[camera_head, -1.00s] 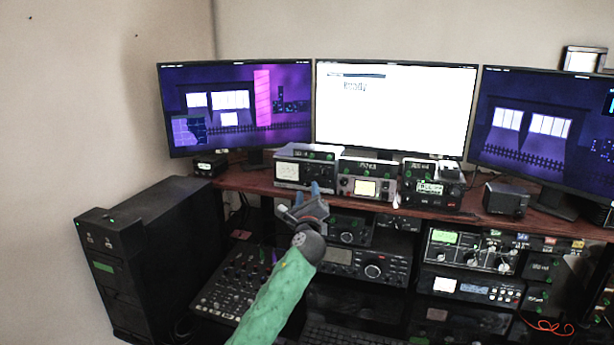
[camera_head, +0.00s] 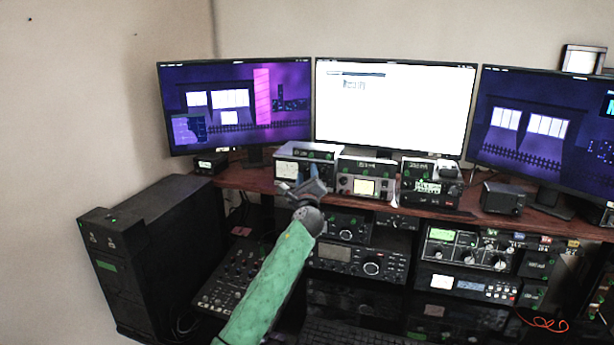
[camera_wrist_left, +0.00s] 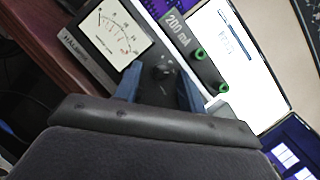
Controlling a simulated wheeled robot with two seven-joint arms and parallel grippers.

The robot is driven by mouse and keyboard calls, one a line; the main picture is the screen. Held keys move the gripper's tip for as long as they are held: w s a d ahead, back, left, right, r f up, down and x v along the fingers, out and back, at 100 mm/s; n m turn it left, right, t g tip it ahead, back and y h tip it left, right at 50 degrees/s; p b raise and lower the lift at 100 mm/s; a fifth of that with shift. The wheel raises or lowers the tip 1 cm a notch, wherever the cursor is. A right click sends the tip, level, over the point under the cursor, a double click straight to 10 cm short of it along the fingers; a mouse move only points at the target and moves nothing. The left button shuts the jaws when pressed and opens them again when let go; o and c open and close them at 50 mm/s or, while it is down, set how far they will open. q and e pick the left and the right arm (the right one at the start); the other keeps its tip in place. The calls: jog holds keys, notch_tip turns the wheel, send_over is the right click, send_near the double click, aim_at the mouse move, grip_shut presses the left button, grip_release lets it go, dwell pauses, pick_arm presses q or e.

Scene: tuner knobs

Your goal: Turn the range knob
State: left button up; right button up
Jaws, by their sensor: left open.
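The range knob is most likely the small dark knob (camera_wrist_left: 161,70) on the front of a meter unit, beside its white dial (camera_wrist_left: 113,35) in the left wrist view. In the head view this meter unit (camera_head: 288,170) stands on the desk shelf below the left and middle monitors. My left gripper (camera_wrist_left: 160,88) is open, with its blue fingers on either side of the knob; I cannot tell whether they touch it. In the head view the left gripper (camera_head: 310,176) covers part of the unit's front, and the knob is hidden there. My right gripper is not in view.
Three monitors stand behind. Further radios (camera_head: 360,262) and a mixer (camera_head: 228,280) sit below. A black tower (camera_head: 150,250) is at left.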

pick_arm(q)
jog(key=shift+c, duration=0.2)
grip_shut()
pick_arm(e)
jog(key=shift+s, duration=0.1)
pick_arm(q)
jog(key=shift+n, duration=0.4)
jog(key=shift+r+n+g+y, duration=0.15)
jog(key=shift+n+g+y, duration=0.2)
jog(key=shift+n, duration=0.35)
jog(key=n, duration=0.1)
jog(key=n+y+p, duration=0.1)
jog(key=shift+s+d+r+n+g, duration=0.1)
jog(key=shift+d+n+g, duration=0.05)
jog(key=shift+n+g, duration=0.2)
jog(key=n+g+p, duration=0.1)
jog(key=n, duration=0.1)
jog(key=shift+n, duration=0.35)
jog(key=shift+n+g+y, duration=0.25)
jog(key=shift+n+g, duration=0.15)
jog(key=shift+n, duration=0.2)
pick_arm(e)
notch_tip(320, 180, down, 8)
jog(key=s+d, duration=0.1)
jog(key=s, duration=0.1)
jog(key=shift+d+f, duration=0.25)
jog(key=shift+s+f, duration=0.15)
